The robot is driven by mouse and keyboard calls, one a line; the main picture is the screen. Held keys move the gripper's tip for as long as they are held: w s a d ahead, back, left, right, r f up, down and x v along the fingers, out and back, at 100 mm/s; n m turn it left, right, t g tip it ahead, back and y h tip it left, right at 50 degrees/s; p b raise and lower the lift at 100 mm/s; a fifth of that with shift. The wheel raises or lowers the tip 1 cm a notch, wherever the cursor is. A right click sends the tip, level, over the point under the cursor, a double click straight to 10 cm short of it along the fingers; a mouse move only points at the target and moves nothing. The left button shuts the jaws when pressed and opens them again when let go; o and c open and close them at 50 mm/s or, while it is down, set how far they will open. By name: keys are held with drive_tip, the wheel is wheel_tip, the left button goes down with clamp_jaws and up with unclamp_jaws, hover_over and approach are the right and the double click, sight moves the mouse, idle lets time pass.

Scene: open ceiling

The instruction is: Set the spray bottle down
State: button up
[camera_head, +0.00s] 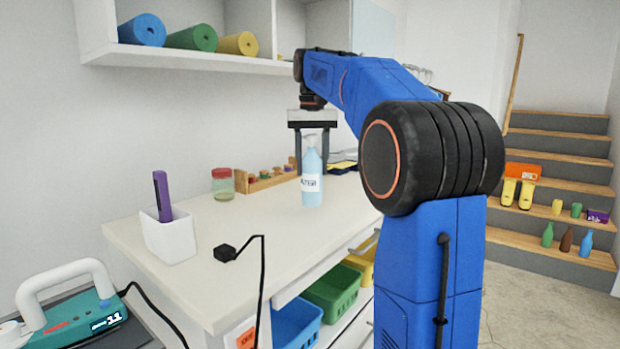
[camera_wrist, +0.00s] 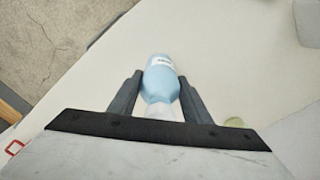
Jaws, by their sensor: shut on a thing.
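The spray bottle (camera_head: 312,183) is light blue with a white label and a pale spray head. It is upright over the white counter (camera_head: 255,220) in the head view, its base at or very near the top; I cannot tell if it touches. My gripper (camera_head: 312,165) points down from above, one finger on each side of the bottle, and is shut on it. In the wrist view, the bottle (camera_wrist: 161,80) lies between the two dark fingers of my gripper (camera_wrist: 158,88), its lower end pointing away from the camera.
A jar with a red lid (camera_head: 223,184) and a wooden rack (camera_head: 265,180) stand left of the bottle. A white cup with a purple item (camera_head: 168,235) and a black plug (camera_head: 225,253) are nearer. A shelf (camera_head: 200,58) hangs above. The counter's middle is clear.

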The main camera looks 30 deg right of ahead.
sight(312, 176)
drive_tip(key=shift+f, duration=1.75)
drive_tip(key=shift+f, duration=0.1)
drive_tip(key=o, duration=1.2)
drive_tip(key=shift+o, duration=0.2)
wheel_tip(312, 176, up, 12)
drive_tip(key=shift+r, duration=0.15)
drive_tip(key=shift+s, duration=0.1)
